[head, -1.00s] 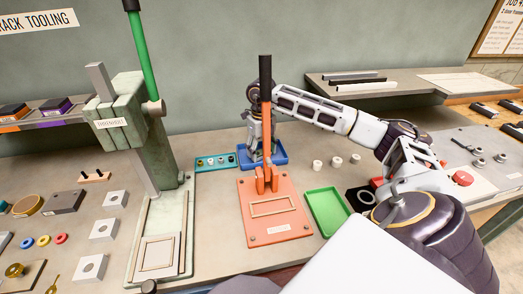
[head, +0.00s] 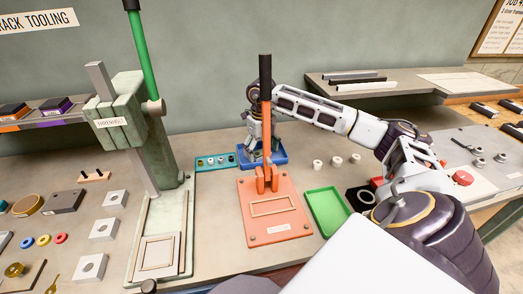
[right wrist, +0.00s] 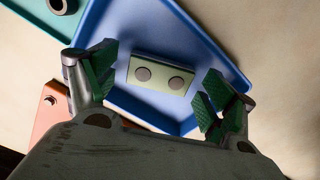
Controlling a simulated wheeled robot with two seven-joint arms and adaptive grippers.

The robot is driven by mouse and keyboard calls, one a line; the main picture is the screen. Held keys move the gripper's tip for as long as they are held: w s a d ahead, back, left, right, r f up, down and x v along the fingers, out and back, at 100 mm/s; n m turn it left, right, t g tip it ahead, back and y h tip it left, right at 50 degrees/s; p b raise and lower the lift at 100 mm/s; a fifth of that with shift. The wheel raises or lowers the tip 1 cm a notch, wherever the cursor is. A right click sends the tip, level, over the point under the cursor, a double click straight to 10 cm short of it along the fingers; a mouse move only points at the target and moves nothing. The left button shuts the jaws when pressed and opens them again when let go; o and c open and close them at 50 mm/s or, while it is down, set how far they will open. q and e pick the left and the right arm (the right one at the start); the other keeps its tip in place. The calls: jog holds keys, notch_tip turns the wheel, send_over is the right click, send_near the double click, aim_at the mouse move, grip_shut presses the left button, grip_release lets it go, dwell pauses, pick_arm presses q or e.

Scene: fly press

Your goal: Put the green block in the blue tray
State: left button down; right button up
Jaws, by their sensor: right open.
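The blue tray (head: 280,156) lies on the bench behind the orange press, and it fills the middle of the right wrist view (right wrist: 125,35). A pale green block (right wrist: 161,73) with two round dark spots on its face lies inside the tray. My right gripper (right wrist: 158,90) is open, with its green-padded fingers apart on either side of the block and a gap at each side. In the head view my right gripper (head: 254,148) is over the tray, partly behind the orange press's lever, and the block is hidden there. My left gripper is not in view.
The orange press (head: 272,212) with its upright lever stands in front of the blue tray. A teal holder (head: 216,162) adjoins the tray's left. A green tray (head: 327,210) and several small white cylinders (head: 336,162) lie to the right. A large green press (head: 150,140) stands left.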

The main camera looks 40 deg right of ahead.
aim_at(261, 152)
jog(key=shift+r, duration=0.15)
jog(key=shift+r, duration=0.25)
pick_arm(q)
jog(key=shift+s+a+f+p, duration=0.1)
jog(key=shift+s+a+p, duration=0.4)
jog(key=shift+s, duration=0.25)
pick_arm(e)
notch_tip(261, 152, up, 11)
jog(key=shift+r, duration=0.2)
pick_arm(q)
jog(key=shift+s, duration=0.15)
